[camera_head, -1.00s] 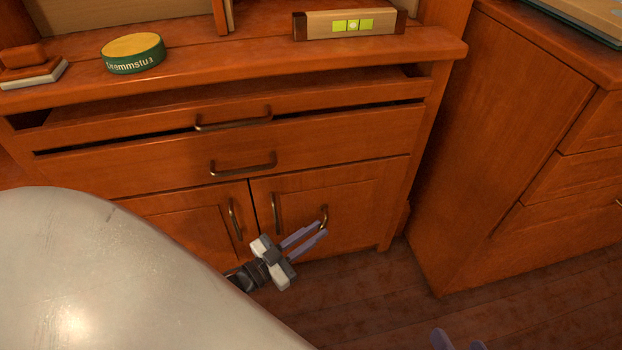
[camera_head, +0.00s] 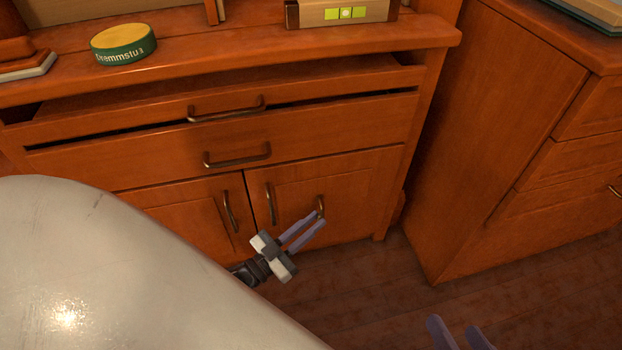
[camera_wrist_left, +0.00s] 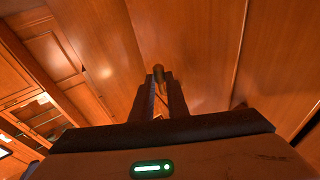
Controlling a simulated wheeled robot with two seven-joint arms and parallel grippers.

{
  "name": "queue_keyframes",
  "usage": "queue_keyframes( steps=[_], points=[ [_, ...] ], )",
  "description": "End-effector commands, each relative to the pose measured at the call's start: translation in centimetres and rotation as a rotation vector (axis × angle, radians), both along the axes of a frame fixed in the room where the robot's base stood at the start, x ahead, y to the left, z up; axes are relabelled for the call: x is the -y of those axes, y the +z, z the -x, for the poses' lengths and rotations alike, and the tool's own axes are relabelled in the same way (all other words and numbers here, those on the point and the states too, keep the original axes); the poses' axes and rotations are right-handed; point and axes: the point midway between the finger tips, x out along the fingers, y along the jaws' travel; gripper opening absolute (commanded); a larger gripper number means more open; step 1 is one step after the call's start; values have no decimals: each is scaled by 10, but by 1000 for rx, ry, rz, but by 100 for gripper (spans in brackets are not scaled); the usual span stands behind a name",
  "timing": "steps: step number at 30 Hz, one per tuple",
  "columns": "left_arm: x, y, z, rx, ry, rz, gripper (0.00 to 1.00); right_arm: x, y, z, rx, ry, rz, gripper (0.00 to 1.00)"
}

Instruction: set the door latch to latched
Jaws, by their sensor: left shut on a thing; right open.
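The small bronze latch (camera_head: 321,204) is on the right cabinet door (camera_head: 345,185), near that door's right side. My left gripper (camera_head: 316,219) reaches it from the lower left and is shut on it, with the fingertips covering its lower part. In the left wrist view the dark fingers (camera_wrist_left: 161,84) close around the brownish latch end (camera_wrist_left: 158,71) in front of a wood panel. I cannot tell from these views which setting the latch is in. My right gripper (camera_head: 459,332) is open and empty at the bottom edge of the head view, only its fingertips showing.
The right door's bar handle (camera_head: 271,204) is left of the latch, beside the left door's handle (camera_head: 230,212). Drawers with handles (camera_head: 237,158) are above. A green tin (camera_head: 124,46) and a box with a green level (camera_head: 345,13) sit on top. Another cabinet (camera_head: 500,130) stands right.

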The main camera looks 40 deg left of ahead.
Motion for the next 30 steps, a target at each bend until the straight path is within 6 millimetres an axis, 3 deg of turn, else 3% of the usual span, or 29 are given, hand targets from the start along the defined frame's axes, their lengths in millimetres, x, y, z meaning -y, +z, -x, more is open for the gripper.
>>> queue_keyframes(
  steps=[5,6,9,20,30],
  points=[
    [1,1,-2,1,1,0,0,0,0,0,0,0,0,47],
    [1,1,-2,1,1,0,19,0,0,0,0,0,0,47],
    [1,1,-2,1,1,0,33,0,0,0,0,0,0,47],
    [-1,-1,5,-2,1,0,33,0,0,0,-1,0,0,47],
    [-16,-14,63,-3,0,-1,33,0,-5,1,-10,1,7,47]
  ],
)
